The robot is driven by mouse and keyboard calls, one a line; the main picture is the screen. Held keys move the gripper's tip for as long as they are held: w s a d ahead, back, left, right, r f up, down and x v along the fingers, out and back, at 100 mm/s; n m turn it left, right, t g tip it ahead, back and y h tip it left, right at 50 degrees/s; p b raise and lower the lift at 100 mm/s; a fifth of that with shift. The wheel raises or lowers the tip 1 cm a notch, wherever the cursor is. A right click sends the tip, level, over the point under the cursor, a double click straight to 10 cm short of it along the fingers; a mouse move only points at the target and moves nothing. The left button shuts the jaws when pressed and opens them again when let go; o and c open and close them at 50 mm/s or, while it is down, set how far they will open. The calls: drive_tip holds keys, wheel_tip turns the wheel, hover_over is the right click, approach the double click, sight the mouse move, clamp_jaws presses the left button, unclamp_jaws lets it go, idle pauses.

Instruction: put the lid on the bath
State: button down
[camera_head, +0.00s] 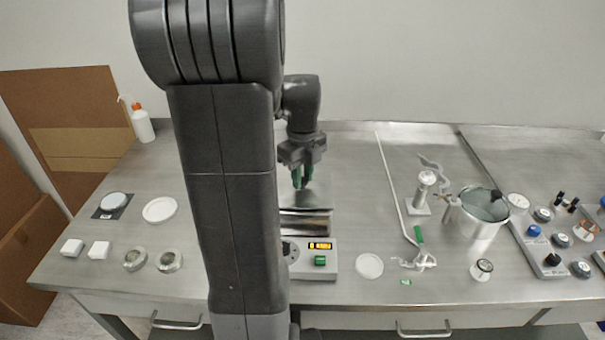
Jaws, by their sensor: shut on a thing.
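The bath (313,272) stands on the steel bench in front of my arm, with a pale front panel, an orange display and a green switch. Its steel rim and part of a dark opening show behind the panel. My gripper (303,178), with green fingers, is above the back of the bath and points down. My arm hides the left side of both.
A white disc (369,266) lies right of the bath. Further right are a clamp stand (419,205), a steel pot with a glass cover (481,217) and several small jars and knobs. Dishes and white blocks (99,250) lie at left. The bench behind the bath is clear.

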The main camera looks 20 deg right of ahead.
sight(303, 180)
drive_tip(key=shift+f, duration=0.2)
drive_tip(key=c, duration=1.2)
unclamp_jaws()
wheel_tip(303, 180, up, 13)
drive_tip(key=shift+r+p, duration=0.15)
drive_tip(key=shift+p, duration=0.3)
wheel_tip(303, 180, down, 13)
drive_tip(key=shift+f+b, duration=0.1)
drive_tip(key=shift+b, duration=0.4)
drive_tip(key=shift+r+p, duration=0.3)
drive_tip(key=shift+r, duration=0.15)
drive_tip(key=shift+f, duration=0.1)
